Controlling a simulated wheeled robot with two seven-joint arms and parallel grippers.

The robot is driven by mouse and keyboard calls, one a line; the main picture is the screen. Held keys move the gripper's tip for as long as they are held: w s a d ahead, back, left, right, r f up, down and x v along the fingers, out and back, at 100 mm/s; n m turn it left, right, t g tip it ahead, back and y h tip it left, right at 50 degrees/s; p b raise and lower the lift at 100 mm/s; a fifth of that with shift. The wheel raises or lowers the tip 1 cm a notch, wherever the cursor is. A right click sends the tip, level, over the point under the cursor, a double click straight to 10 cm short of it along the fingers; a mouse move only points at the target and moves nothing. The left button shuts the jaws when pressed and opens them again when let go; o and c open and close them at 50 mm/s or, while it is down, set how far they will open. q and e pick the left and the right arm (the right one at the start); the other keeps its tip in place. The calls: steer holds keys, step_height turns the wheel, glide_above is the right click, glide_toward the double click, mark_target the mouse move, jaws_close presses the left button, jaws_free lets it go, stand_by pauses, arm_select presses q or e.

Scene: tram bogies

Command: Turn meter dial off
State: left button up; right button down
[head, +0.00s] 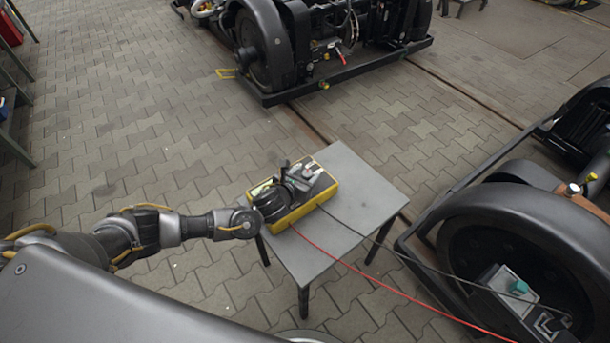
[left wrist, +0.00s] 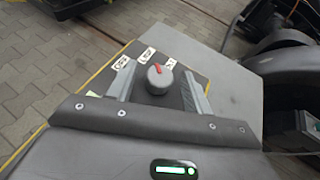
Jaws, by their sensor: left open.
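The yellow-edged meter (head: 318,195) lies on a small grey table, and my left gripper (head: 296,178) is over it. In the left wrist view the meter's dial (left wrist: 159,78) is a round grey knob with a red pointer mark on top. White labels (left wrist: 122,62) lie in an arc beyond the knob; their print is too small to read surely. The open fingers of my left gripper (left wrist: 158,88) stand on either side of the dial, with a gap on each side. In the head view the gripper hides much of the meter's face. My right gripper is not in view.
The grey table (head: 365,190) has bare top to the right of the meter. Red and black leads (head: 350,267) run from the meter towards a bogie (head: 500,240) at the right. Another bogie (head: 265,45) stands behind on the paved floor.

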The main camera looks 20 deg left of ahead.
arm_select(q)
steer(key=c, duration=1)
steer(key=shift+o, duration=0.2)
steer(key=shift+s+d+r+n+y+p, duration=0.15)
steer(key=shift+n+y+p, duration=0.3)
steer(key=shift+p, duration=0.3)
steer(key=n+y+p, duration=0.1)
steer(key=p, duration=0.1)
steer(key=n+y+p, duration=0.3)
steer(key=y, duration=0.1)
steer(key=shift+d+n+p, duration=0.25)
steer(key=shift+d+p, duration=0.05)
steer(key=shift+p, duration=0.1)
steer(key=shift+d+n+y+p, duration=0.1)
steer(key=shift+n+y+p, duration=0.25)
steer(key=shift+n+y, duration=0.5)
steer(key=shift+n+g+y, duration=0.55)
steer(key=shift+g+y, duration=0.05)
steer(key=shift+y, duration=0.2)
steer(key=shift+n+y, duration=0.3)
steer(key=shift+y, duration=0.1)
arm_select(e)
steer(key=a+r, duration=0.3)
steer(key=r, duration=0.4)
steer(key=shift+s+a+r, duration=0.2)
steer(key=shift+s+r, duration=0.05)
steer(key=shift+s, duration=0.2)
